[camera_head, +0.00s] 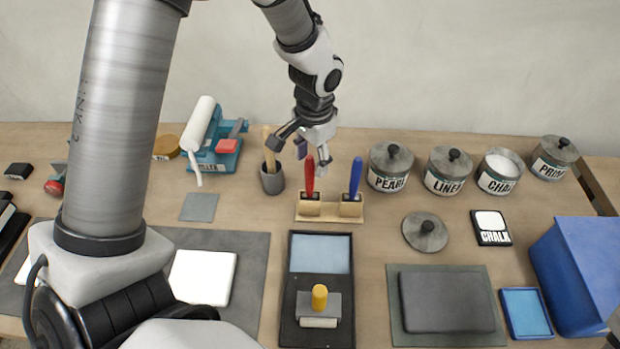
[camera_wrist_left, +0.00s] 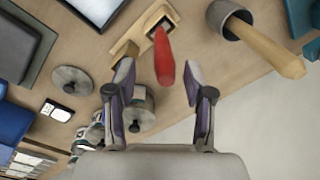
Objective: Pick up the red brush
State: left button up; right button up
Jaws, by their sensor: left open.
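The red brush (camera_head: 309,177) stands upright, handle up, in the left slot of a wooden holder (camera_head: 330,211). A blue-handled brush (camera_head: 355,177) stands in the right slot. My left gripper (camera_head: 295,150) is open just above and behind the red handle. In the left wrist view the red brush (camera_wrist_left: 164,58) points up between the two spread fingers of my left gripper (camera_wrist_left: 160,85), and I see no contact. The wooden holder (camera_wrist_left: 130,48) shows behind it. The brush's lower end is hidden in the holder.
A grey cup (camera_head: 272,181) with a wooden-handled tool stands close left of the holder. Labelled jars (camera_head: 390,168) stand to the right, with a loose lid (camera_head: 425,232) before them. A black tray (camera_head: 290,315) lies in front. A blue box (camera_head: 575,270) stands at right.

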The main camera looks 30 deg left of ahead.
aim_at(310, 170)
pick_arm(q)
jog(key=f, duration=0.4)
jog(key=shift+w+a+f+p, duration=0.1)
jog(key=shift+a+f+p, duration=0.15)
jog(key=shift+a+p, duration=0.15)
jog(key=shift+w+f, duration=0.1)
jog(key=shift+w, duration=0.05)
jog(key=shift+s+d+r, duration=0.1)
jog(key=shift+s+r, duration=0.1)
jog(key=shift+s, duration=0.05)
jog(key=c, duration=0.4)
jog(key=shift+s+d, duration=0.1)
grip_shut()
pick_arm(e)
jog(key=shift+w+a+r, duration=0.1)
jog(key=shift+w+r, duration=0.05)
jog(key=shift+r, duration=0.3)
